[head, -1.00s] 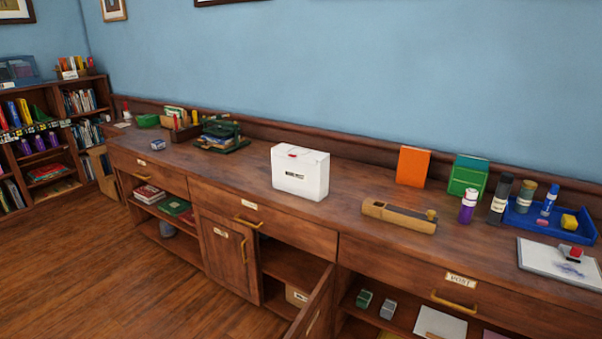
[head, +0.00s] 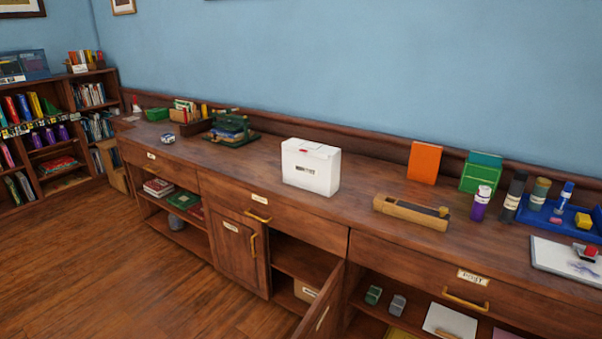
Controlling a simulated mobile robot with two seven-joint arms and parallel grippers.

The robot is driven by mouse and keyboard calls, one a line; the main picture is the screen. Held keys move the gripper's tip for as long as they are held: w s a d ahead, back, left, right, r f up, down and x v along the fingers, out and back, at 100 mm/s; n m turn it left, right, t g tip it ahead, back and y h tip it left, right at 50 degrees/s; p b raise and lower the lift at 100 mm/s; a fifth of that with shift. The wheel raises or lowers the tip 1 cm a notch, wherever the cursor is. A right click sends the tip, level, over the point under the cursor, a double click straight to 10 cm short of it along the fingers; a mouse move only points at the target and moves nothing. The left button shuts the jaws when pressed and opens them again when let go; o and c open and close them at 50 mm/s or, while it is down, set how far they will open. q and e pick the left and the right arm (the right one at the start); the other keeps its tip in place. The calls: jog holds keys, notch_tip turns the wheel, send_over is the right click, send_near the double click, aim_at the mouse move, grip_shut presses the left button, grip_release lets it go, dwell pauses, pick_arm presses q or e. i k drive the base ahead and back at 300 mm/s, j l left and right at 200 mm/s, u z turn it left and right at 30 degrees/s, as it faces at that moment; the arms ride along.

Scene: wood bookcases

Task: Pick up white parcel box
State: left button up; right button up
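The white parcel box (head: 311,168) stands upright on the long wooden counter (head: 350,213), near the middle of the head view. It has a dark label on its front and a red mark on top. Nothing touches it, and the counter around it is bare. Neither of my grippers shows in the head view.
A wooden tape dispenser (head: 411,212) lies to the box's right, with an orange folder (head: 424,163) behind. A purple bottle (head: 481,204) and blue tray (head: 540,216) stand farther right. A cabinet door (head: 322,306) hangs open below the box. Clear floor (head: 150,280) lies at front left.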

aim_at(319, 176)
jog(key=i+j+u, duration=0.15)
jog(key=j+u, duration=0.25)
jog(key=i+j+u, duration=0.25)
jog(key=j+u, duration=0.15)
jog(key=i+j, duration=0.35)
jog(key=i, duration=0.2)
jog(key=i+j, duration=0.35)
jog(key=i, duration=0.15)
jog(key=i+z, duration=0.2)
jog(key=z, duration=0.2)
jog(key=i+l+z, duration=0.1)
jog(key=z, duration=0.3)
jog(key=i+j+z, duration=0.1)
jog(key=i+z, duration=0.25)
jog(key=i+j+z, duration=0.1)
jog(key=z, duration=0.3)
